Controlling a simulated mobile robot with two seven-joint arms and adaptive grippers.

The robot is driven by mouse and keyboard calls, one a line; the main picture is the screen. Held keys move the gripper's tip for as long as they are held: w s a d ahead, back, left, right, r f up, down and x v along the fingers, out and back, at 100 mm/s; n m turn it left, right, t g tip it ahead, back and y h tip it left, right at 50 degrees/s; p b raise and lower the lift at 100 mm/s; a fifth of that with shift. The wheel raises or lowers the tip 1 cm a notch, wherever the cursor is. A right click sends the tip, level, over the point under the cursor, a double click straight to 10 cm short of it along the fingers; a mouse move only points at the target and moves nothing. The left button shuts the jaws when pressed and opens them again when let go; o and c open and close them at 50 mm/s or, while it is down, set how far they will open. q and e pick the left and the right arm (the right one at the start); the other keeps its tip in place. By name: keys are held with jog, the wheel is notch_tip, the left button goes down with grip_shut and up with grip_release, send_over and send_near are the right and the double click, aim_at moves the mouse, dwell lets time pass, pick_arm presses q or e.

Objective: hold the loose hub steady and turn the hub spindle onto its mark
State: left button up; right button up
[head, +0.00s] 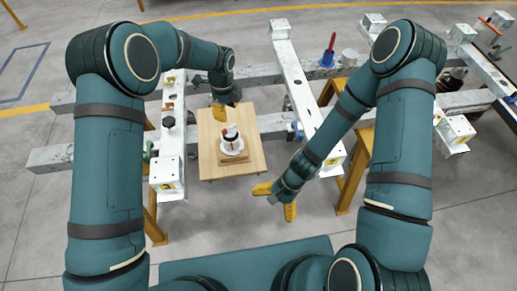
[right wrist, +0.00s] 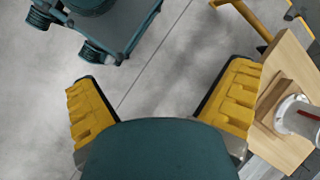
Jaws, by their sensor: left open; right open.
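The loose hub (head: 233,147) is a white flanged round piece on a wooden block on a small wooden table. The hub also shows at the right edge of the right wrist view (right wrist: 298,114), partly cut off. My left gripper (head: 219,113), with yellow fingers, is above the table's far left part, behind the hub and apart from it. My right gripper (head: 277,199) is open and empty off the table's right front corner; its spread fingers show in the right wrist view (right wrist: 165,105).
The wooden table (head: 252,165) has bare room around the block. White steel beams (head: 290,70) on yellow stands (head: 356,160) flank it left and right. A blue-handled tool with a red shaft (head: 329,52) stands on the beam behind. Grey floor is clear in front.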

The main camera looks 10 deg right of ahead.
jog(key=w+a+m+y, duration=0.2)
jog(key=a+m+y, duration=0.1)
jog(key=a+m, duration=0.15)
jog(key=m+t+y, duration=0.2)
jog(key=m+t, duration=1)
jog(key=m, duration=0.2)
send_near(231, 141)
notch_tip(231, 141, down, 3)
jog(key=d, duration=0.2)
jog(key=shift+h, duration=0.3)
jog(key=x, duration=1.3)
jog(key=shift+w+a+r, duration=0.15)
jog(key=shift+w, duration=0.2)
jog(key=c, duration=1.2)
pick_arm(q)
jog(key=shift+c, duration=0.3)
pick_arm(e)
jog(key=shift+c, duration=0.2)
